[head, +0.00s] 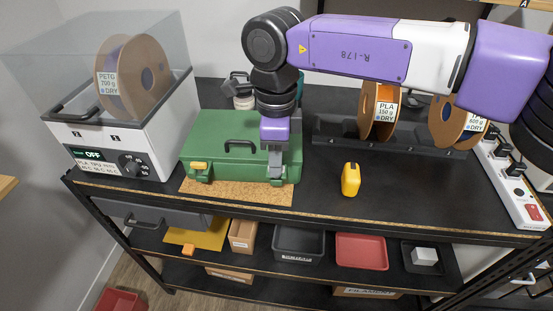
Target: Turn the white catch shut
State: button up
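A green case (225,150) with a dark handle on its lid stands on a cork mat (235,191) on the bench. The lid appears down. A yellow catch (199,166) shows on the left of the case's front. I cannot make out a white catch; the right part of the front is covered by my gripper. My gripper (276,168) points down at the front right of the case, with its grey fingers close against it. I cannot tell whether the fingers are open, or whether they touch anything.
A filament dryer (125,145) with a clear cover stands left of the case. A yellow object (351,179) stands on the bench to the right, with clear bench around it. Spools (381,108) stand in a rack behind. A power strip (514,185) lies at the right edge.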

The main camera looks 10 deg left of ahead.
jog(key=shift+r+b, duration=0.45)
jog(key=shift+r, duration=3.45)
